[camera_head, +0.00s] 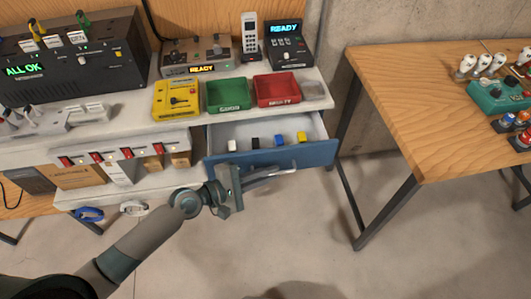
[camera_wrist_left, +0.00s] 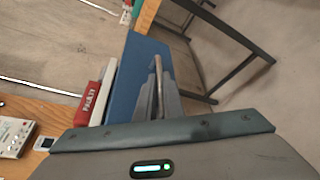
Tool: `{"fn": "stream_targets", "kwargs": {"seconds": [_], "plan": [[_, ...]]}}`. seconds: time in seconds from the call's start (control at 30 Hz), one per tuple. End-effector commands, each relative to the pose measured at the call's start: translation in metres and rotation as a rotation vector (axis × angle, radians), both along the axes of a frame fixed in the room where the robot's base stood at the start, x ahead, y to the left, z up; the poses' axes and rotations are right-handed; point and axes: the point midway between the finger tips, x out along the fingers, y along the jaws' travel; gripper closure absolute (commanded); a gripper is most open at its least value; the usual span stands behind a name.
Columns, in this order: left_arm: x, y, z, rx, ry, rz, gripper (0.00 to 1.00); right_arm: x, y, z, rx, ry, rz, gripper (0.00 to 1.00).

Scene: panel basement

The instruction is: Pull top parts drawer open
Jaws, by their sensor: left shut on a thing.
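The blue-fronted parts drawer (camera_head: 318,154) stands partly open under the white bench top in the head view. Several small blocks, white, black, blue and yellow, show inside it. Its blue front also shows in the left wrist view (camera_wrist_left: 137,62). My left gripper (camera_head: 268,177) is at the drawer's front, shut on the metal bar handle (camera_wrist_left: 158,72). In the left wrist view the fingers lie around the handle bar. My right gripper is not in view.
A green tray (camera_head: 227,94) and a red tray (camera_head: 276,89) sit on the bench above the drawer, beside a yellow device (camera_head: 176,100). A wooden table (camera_head: 430,110) with dark legs stands at the right. The floor in front of the drawer is clear.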

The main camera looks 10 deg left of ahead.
Motion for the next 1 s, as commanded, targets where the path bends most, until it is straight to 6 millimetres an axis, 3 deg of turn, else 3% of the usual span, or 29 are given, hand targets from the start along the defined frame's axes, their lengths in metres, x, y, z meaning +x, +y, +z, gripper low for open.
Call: {"fn": "stream_targets", "kwargs": {"seconds": [0.03, 0.2, 0.5, 0.7, 1.0], "plan": [[-0.015, -0.004, 0.004, -0.002, 0.009, -0.002, 1.00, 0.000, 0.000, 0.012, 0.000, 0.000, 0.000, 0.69], [-0.060, -0.018, 0.003, -0.001, 0.010, -0.002, 1.00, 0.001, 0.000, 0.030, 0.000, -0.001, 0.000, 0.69], [-0.116, -0.035, 0.001, 0.000, 0.005, -0.001, 1.00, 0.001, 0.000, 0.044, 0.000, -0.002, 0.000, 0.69], [-0.131, -0.039, -0.001, 0.001, 0.003, -0.001, 1.00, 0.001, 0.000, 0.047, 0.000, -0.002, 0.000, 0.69], [-0.133, -0.040, -0.001, 0.001, 0.002, -0.001, 1.00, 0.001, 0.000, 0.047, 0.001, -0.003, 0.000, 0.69]]}}
